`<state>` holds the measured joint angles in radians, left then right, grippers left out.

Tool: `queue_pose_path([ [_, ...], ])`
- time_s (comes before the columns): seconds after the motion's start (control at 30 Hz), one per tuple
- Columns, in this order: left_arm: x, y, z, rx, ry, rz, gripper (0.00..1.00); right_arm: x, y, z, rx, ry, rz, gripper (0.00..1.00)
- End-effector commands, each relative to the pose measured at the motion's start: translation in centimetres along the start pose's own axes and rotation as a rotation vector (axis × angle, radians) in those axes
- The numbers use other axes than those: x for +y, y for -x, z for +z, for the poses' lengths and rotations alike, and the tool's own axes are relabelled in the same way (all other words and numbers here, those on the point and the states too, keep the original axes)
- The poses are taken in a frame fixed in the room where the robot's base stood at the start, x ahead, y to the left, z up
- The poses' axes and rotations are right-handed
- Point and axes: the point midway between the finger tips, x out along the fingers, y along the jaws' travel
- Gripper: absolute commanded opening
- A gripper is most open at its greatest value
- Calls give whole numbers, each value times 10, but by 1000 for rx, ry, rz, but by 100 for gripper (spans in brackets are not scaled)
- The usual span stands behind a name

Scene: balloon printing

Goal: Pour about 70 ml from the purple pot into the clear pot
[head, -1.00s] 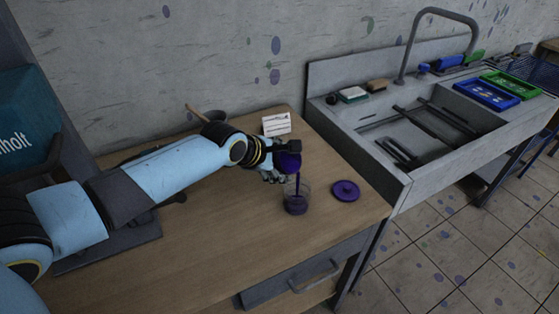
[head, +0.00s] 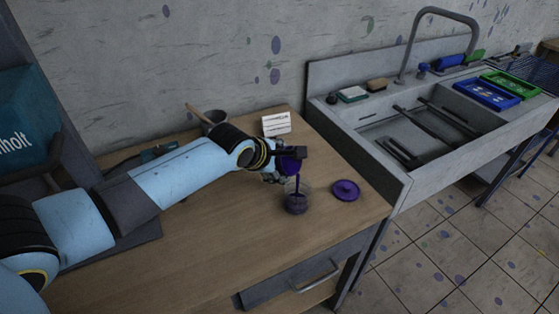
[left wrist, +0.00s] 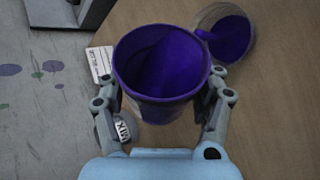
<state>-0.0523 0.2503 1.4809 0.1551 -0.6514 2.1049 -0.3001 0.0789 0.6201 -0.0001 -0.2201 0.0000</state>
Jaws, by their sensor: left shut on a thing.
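My left gripper (head: 277,170) is shut on the purple pot (head: 290,165) and holds it tilted above the wooden table. In the left wrist view the purple pot (left wrist: 160,98) sits between the two fingers, with purple liquid inside. A purple stream runs from the pot down into the clear pot (head: 296,203). The clear pot stands on the table and has purple liquid in its lower part; it also shows in the left wrist view (left wrist: 248,50). A purple lid (head: 345,190) lies flat on the table to the right of the clear pot. My right gripper does not show.
A white card (head: 276,123) stands behind the pots. A grey mortar-like cup (head: 213,119) with a stick is further left. A sink (head: 415,130) adjoins the table on the right. The front of the table is clear.

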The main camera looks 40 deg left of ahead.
Motion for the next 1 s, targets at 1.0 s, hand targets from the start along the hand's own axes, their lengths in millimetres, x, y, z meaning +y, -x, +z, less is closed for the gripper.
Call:
queue_pose_path([
  [1.0,-1,-1,2,55,-61,26,28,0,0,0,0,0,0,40],
])
